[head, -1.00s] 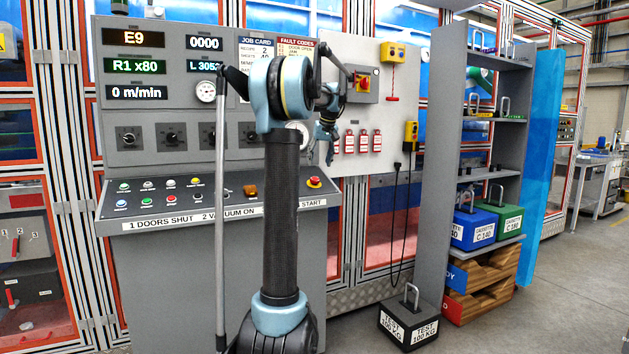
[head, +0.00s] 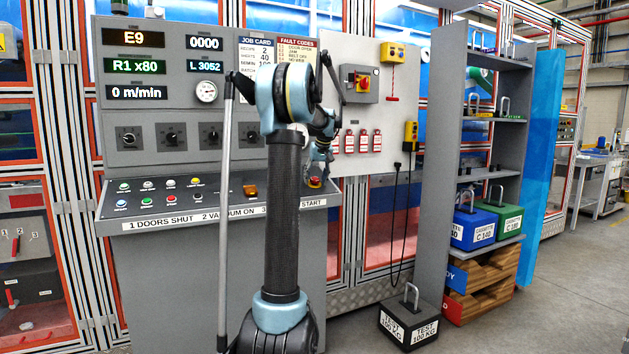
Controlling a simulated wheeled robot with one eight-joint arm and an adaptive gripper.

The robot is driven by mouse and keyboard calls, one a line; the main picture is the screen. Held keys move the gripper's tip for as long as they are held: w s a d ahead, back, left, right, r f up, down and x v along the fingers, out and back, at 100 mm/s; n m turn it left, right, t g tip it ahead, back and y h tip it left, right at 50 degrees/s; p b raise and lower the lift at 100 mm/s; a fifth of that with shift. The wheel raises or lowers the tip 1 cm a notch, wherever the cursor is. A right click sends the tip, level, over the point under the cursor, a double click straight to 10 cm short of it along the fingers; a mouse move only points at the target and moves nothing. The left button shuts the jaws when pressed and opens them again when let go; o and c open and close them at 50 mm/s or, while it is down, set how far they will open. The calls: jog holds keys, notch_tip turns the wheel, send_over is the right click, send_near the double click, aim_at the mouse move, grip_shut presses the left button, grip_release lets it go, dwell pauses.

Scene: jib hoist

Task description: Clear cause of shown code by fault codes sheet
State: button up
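The console display (head: 132,38) reads E9 in orange. The fault codes sheet (head: 297,48) hangs at the top right of the console; my arm covers its lower part and its lines are too small to read surely. My arm stands in front of the console. My gripper (head: 314,170) points down over the right end of the sloped button panel, close to the red emergency stop button (head: 315,182), which it partly hides. Whether it touches the button, and whether its fingers are open or shut, I cannot tell.
A red and yellow switch (head: 362,83) and several red padlock-like tags (head: 363,141) are on the white board. A yellow pendant (head: 411,133) hangs by the grey rack (head: 452,150). A 100 kg test weight (head: 408,328) stands on the floor. Free floor lies at right.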

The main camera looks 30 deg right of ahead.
jog(key=c, duration=0.9)
jog(key=shift+m, duration=0.3)
jog(key=shift+a+m, duration=0.1)
jog(key=shift+m, duration=2.7)
jog(key=o, duration=1)
jog(key=shift+w, duration=0.1)
jog(key=shift+o, duration=0.2)
